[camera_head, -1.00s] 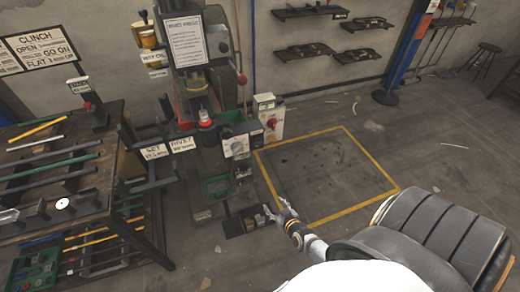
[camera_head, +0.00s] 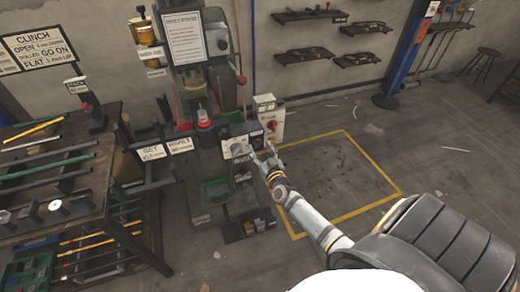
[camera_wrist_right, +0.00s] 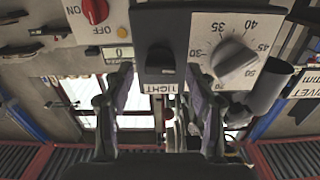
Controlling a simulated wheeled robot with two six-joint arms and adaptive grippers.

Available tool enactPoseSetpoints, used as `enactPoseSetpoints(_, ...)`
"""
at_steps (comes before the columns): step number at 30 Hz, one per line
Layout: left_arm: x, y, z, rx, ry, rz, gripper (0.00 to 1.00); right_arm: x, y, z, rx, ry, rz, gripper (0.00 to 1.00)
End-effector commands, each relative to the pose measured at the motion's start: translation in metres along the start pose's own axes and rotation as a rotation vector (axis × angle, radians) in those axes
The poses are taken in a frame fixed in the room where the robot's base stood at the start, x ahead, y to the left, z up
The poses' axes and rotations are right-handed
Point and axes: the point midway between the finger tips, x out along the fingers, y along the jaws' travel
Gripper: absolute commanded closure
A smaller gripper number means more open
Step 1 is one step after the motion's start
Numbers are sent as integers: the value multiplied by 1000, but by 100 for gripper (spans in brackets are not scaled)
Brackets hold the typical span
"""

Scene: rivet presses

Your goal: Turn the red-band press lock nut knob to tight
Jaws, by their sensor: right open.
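The press (camera_head: 215,165) stands in the middle of the head view, with a red band (camera_head: 204,121) around its post. In the right wrist view a dark knob (camera_wrist_right: 160,58) sits on a black plate above a label reading TIGHT (camera_wrist_right: 160,88). I take it for the lock nut knob; its exact setting is hard to tell. My right gripper (camera_head: 266,154) is beside the press's front panel. In the wrist view it is open (camera_wrist_right: 163,85), its fingers apart on either side below the knob, with nothing between them. My left gripper is not in view.
A grey dial (camera_wrist_right: 234,62) on a white numbered plate (camera_head: 238,148) is close beside the knob. A red ON/OFF knob (camera_wrist_right: 95,10) is on the other side. A rack table (camera_head: 60,215) stands at left. The yellow-outlined floor area (camera_head: 340,180) is clear.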

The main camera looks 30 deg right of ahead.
Motion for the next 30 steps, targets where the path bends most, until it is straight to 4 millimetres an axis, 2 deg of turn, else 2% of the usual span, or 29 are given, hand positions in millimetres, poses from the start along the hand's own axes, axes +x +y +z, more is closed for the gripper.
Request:
enactPoseSetpoints(4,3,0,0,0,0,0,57,10,0,0,0,0,0,43)
enactPoseSetpoints(11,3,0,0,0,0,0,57,11,0,0,0,-1,0,43)
enactPoseSetpoints(14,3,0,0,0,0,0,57,11,0,0,0,-1,0,54)
enactPoseSetpoints(23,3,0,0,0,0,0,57,11,0,0,0,-1,0,95)
enactPoseSetpoints(24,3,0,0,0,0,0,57,11,0,0,0,-1,0,98)
enactPoseSetpoints(30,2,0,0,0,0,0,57,11,0,0,17,-1,0,98)
